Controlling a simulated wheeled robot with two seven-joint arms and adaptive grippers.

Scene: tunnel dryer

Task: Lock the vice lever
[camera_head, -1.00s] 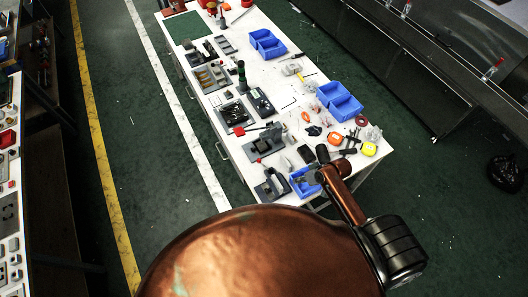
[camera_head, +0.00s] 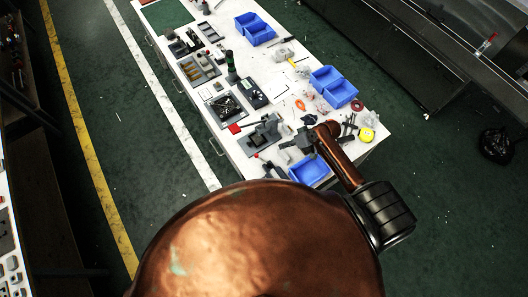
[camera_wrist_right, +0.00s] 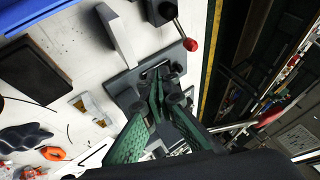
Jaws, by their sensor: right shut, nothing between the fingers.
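A grey vice-like device (camera_head: 264,132) with a red handle (camera_head: 234,128) stands near the table's left edge in the head view. A smaller red knob (camera_head: 257,155) belongs to a dark device nearer to me, partly hidden by my body. My right gripper (camera_head: 308,140) is above the table, right of the vice-like device. In the right wrist view my shut, empty gripper (camera_wrist_right: 160,90) with green fingers is over a grey plate (camera_wrist_right: 120,82). A rod with a red ball (camera_wrist_right: 190,44) stands just beyond the fingertips, apart from them. I cannot tell whether the lever is locked. My left gripper is not in view.
A blue bin (camera_head: 308,170) stands near my right forearm. More blue bins (camera_head: 340,94) line the table's right side. A yellow tape measure (camera_head: 366,134) and loose tools lie near the gripper. The table's left edge drops to the green floor.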

